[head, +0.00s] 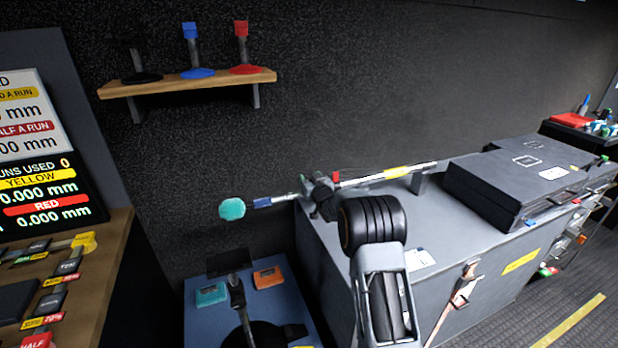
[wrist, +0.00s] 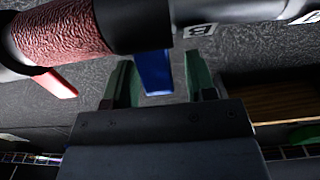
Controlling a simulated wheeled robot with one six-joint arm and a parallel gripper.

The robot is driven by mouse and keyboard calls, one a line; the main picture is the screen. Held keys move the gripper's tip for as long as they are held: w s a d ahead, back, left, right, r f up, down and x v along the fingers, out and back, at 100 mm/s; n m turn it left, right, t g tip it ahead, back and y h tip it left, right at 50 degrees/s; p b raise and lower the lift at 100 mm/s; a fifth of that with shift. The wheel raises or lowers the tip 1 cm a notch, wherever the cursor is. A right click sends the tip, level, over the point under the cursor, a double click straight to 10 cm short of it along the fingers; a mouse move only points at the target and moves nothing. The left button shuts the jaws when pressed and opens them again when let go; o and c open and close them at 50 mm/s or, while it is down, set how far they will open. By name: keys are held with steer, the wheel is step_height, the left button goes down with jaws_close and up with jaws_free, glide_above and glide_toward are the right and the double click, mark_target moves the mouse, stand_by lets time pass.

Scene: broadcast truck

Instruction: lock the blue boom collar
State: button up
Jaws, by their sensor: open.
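The boom pole (head: 365,180) lies across the grey case top, with a teal foam windscreen (head: 231,208) at its left end. In the wrist view a blue lever (wrist: 155,72) sticks out from a black collar (wrist: 132,25) on the pole. My gripper (wrist: 160,78) is open, its green fingers on either side of the blue lever with visible gaps. A red lever (wrist: 55,82) sits to the left, beside a reddish textured grip (wrist: 62,32); it also shows in the head view (head: 336,178). In the head view the blue lever is hidden around my dark wrist.
A black flat case (head: 500,190) lies on the grey bench (head: 450,255) to the right. A wall shelf (head: 190,84) holds black, blue and red stands. A blue-topped stand (head: 225,325) with teal and orange blocks is below. Open floor lies at right.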

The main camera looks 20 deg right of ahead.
steer(key=shift+w, duration=0.4)
